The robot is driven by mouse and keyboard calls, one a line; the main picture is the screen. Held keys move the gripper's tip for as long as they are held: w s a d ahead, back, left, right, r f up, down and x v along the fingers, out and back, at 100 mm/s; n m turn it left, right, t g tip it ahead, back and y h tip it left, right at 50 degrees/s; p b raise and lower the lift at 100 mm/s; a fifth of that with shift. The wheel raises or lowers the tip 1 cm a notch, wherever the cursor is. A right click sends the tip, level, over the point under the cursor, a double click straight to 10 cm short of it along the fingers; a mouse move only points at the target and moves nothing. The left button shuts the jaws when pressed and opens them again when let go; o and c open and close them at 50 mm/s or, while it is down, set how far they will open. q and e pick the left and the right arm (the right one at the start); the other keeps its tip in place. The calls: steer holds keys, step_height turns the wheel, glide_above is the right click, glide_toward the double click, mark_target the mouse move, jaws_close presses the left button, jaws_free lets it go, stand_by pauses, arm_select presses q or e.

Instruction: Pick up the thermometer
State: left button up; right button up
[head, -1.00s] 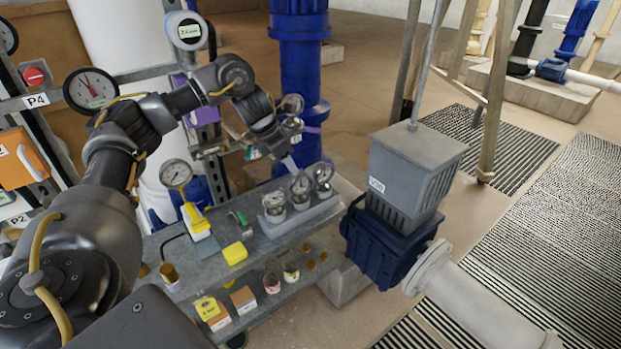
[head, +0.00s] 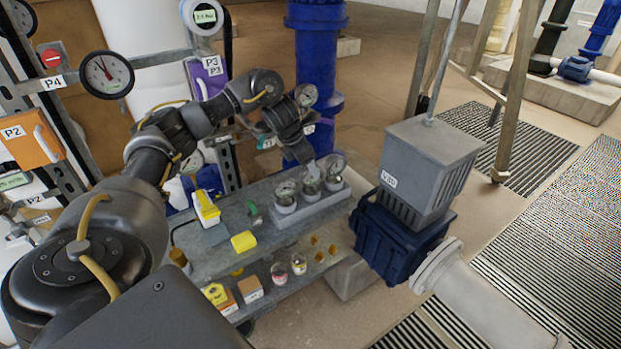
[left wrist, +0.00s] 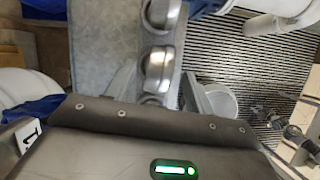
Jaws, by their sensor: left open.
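Three round dial gauges (head: 286,194) with silver cases stand in a row in a grey holder (head: 312,208) on the metal bench; I cannot tell which is the thermometer, as their dials are too small to read. My left gripper (head: 310,163) is over the row, its fingertips close to the middle gauge (head: 311,183) and partly covering it. In the left wrist view the fingers (left wrist: 157,88) are spread apart, with rounded silver gauges (left wrist: 158,63) in line between and beyond them. I see no gauge gripped. The right gripper is not in view.
On the bench (head: 205,262) lie a yellow-and-white device (head: 205,207), a yellow block (head: 243,241) and a green-handled item (head: 253,214). A lower shelf holds jars and small boxes (head: 250,288). A blue pipe (head: 316,60) rises behind; a grey-and-blue valve unit (head: 420,180) stands right.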

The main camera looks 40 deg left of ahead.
arm_select(q)
steer(key=p+x, duration=0.1)
steer(key=x, duration=0.3)
steer(key=shift+w+r, duration=0.1)
steer(key=shift+w, duration=0.05)
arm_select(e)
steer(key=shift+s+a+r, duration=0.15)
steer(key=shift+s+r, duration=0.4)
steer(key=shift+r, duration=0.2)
arm_select(q)
steer(key=c, duration=1)
steer(key=shift+o, duration=0.2)
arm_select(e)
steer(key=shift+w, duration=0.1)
arm_select(q)
steer(key=shift+r, duration=0.1)
